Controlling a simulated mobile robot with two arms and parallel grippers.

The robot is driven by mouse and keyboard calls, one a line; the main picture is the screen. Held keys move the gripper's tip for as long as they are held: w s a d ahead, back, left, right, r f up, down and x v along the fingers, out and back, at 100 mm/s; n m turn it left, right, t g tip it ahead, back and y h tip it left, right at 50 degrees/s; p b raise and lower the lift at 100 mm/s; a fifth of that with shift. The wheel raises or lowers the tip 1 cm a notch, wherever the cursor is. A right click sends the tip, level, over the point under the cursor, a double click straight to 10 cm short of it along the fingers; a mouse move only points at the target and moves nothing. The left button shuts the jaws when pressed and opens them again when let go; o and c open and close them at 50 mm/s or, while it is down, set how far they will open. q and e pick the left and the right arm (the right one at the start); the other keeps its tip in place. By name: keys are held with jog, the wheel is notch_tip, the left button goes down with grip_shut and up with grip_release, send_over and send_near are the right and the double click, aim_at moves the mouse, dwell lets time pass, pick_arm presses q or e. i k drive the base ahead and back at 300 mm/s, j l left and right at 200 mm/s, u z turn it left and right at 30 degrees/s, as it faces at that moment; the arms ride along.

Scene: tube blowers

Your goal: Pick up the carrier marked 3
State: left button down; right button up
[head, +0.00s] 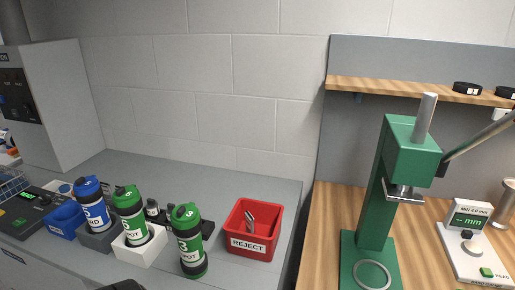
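Three capped carriers stand on the grey counter at the left in the head view. The right one, a green and black carrier (190,244), stands upright on the counter by itself and its label seems to show a 3. A second green carrier (129,214) stands in a white block (141,251), its number hard to read. A blue-capped carrier (93,207) stands in a grey block to its left. Neither of my grippers shows clearly; a small dark shape at the bottom edge cannot be identified.
A red REJECT bin (252,230) holding a metallic piece stands right of the carriers. A blue bin (66,220) is at the left. A green press (374,210) and a gauge (474,244) stand on the wooden bench (324,230). The counter behind the carriers is mostly clear.

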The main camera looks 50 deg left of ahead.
aim_at(194, 261)
jog(key=j+u, duration=0.1)
jog(key=u, duration=1.95)
